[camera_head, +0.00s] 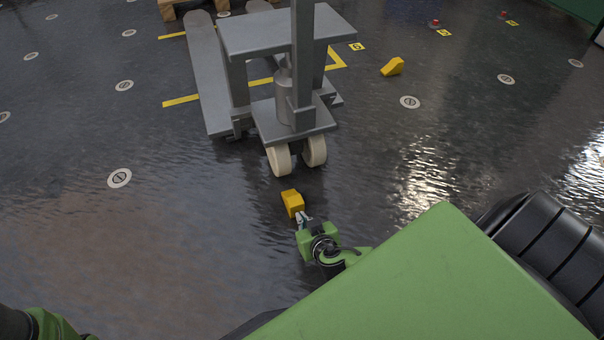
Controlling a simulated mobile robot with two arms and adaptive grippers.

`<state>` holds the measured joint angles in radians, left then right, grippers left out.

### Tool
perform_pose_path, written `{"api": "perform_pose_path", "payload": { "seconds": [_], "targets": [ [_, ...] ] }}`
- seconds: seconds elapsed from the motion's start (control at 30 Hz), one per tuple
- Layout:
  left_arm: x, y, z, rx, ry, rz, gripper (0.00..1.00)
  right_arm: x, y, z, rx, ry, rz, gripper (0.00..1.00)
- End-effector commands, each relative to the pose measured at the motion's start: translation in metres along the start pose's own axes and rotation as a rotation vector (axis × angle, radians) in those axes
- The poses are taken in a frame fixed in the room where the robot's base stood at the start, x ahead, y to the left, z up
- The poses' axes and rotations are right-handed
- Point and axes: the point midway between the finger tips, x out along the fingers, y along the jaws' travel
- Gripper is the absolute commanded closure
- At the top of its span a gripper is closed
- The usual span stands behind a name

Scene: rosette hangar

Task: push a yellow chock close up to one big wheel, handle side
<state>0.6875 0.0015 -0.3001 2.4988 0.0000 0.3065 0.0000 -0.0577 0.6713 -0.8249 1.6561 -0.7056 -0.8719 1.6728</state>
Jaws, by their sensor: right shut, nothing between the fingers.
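A yellow chock (292,202) lies on the dark floor in front of the grey pallet truck (272,40). The truck's two big cream wheels (279,160) stand side by side beneath its handle mast. A gap of floor shows between the chock and the wheels. My right gripper (303,217) is shut and empty, low at the near side of the chock, its fingertips at or very near it; I cannot tell if they touch. A second yellow chock (392,67) lies on the floor at the upper right. Of my left arm only a part shows in the bottom left corner; its gripper is out of view.
Yellow floor lines (180,101) run by the truck's forks (208,75). A wooden pallet (180,8) stands at the top. Small red objects (434,23) sit near yellow number plates at the upper right. Flat round floor markers (119,178) are scattered about. The floor left of the chock is clear.

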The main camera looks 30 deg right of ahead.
Motion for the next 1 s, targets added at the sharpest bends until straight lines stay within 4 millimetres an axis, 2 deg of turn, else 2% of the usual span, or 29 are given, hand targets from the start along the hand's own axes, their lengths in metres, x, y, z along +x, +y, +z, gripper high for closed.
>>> {"api": "perform_pose_path", "payload": {
  "seconds": [0.13,0.57,1.0],
  "targets": [
    [-0.002,0.001,-0.004,0.001,0.008,0.002,0.44,0.006,0.000,0.003,-0.001,0.000,0.001,1.00],
    [-0.001,0.002,-0.004,0.001,0.009,0.003,0.44,0.007,0.001,0.002,-0.001,0.000,0.001,1.00],
    [-0.003,0.002,-0.005,0.000,0.009,0.003,0.44,0.017,0.000,-0.005,0.000,0.000,0.001,1.00]
  ]
}}
